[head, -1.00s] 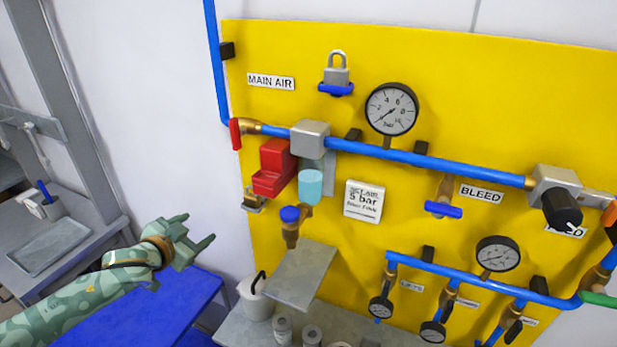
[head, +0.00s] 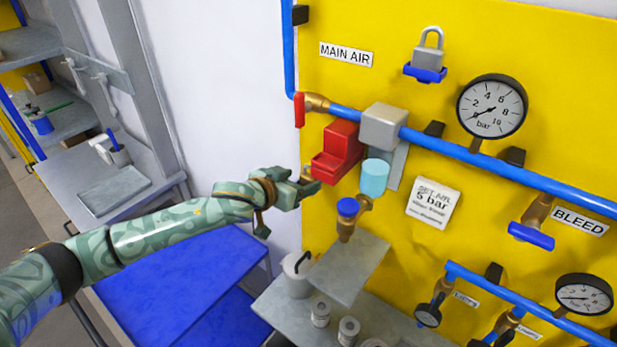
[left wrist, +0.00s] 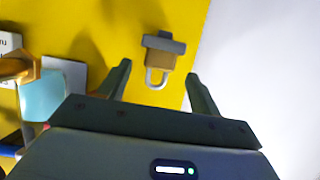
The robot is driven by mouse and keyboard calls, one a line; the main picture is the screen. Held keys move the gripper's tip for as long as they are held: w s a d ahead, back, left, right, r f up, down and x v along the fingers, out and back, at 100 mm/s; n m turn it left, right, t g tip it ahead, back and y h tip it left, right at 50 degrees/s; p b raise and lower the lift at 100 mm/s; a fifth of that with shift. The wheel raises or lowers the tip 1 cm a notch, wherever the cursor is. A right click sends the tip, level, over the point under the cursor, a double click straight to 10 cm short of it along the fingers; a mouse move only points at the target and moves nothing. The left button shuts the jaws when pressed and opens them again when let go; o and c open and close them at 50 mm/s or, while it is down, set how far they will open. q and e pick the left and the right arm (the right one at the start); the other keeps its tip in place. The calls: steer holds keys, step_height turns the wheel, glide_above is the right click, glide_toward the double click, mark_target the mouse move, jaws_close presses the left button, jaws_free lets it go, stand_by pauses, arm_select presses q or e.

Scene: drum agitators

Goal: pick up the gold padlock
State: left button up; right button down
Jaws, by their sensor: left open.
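The gold padlock (left wrist: 159,62) shows in the left wrist view, against the yellow panel near its edge with the white wall. Its shackle points down in that picture, and a grey bracket (left wrist: 163,42) is at its other end. In the head view the padlock is hidden behind my left gripper (head: 306,184). That gripper is open and empty, close to the panel's left edge below the red block. In the left wrist view its two fingers (left wrist: 158,74) lie on either side of the padlock, which appears beyond them. I cannot tell the remaining gap. My right gripper is not in view.
A red block (head: 336,153) and a light blue cup (head: 374,178) stick out beside my gripper. A silver padlock (head: 429,55) hangs higher up on a blue holder. A grey shelf (head: 345,268) juts out below. A blue table (head: 180,270) stands under my arm.

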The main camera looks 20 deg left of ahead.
mark_target(305, 179)
arm_select(q)
steer(key=shift+x, duration=1)
steer(key=x, duration=0.4)
steer(key=shift+w+d+p, duration=0.15)
steer(key=shift+w+p, duration=0.15)
steer(key=shift+p, duration=0.05)
steer(key=shift+s, duration=0.1)
steer(key=shift+c, duration=0.6)
steer(key=c, duration=1)
